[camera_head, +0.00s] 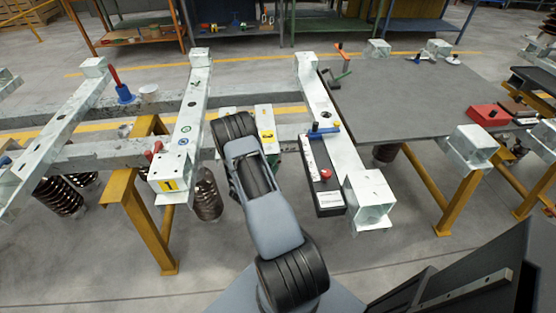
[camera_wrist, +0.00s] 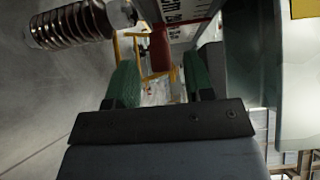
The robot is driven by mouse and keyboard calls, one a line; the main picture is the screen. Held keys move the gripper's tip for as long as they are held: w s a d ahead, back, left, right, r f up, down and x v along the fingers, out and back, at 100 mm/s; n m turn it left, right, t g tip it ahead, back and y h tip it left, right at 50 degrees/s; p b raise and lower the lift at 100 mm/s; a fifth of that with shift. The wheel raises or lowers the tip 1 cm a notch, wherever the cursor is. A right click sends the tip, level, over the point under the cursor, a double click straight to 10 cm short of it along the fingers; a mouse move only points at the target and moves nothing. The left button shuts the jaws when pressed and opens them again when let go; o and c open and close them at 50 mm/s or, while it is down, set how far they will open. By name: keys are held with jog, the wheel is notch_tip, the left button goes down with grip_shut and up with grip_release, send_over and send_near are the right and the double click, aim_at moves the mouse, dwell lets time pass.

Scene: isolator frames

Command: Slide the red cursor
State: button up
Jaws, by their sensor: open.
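The red cursor (camera_head: 326,174) shows as a small red knob low on a black and white device (camera_head: 331,200), which is fixed along a pale metal beam. In the wrist view a red block (camera_wrist: 160,48), seemingly the cursor, stands beside a white scale with black marks (camera_wrist: 185,10). My gripper (camera_wrist: 159,64) is open, with its two green fingers apart. The red block appears in the gap between them, near the fingertips. I cannot tell whether either finger touches it. In the head view my gripper is hidden behind my arm.
A blue-handled lever (camera_head: 323,131) sits on the beam just above the device. A grey table top (camera_head: 410,95) with a red box (camera_head: 488,115) is to the right. Brown ribbed insulators (camera_head: 208,197) hang below the beams, and one shows in the wrist view (camera_wrist: 75,25).

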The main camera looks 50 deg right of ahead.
jog(key=shift+w+d, duration=0.1)
jog(key=shift+d, duration=1.5)
grip_shut()
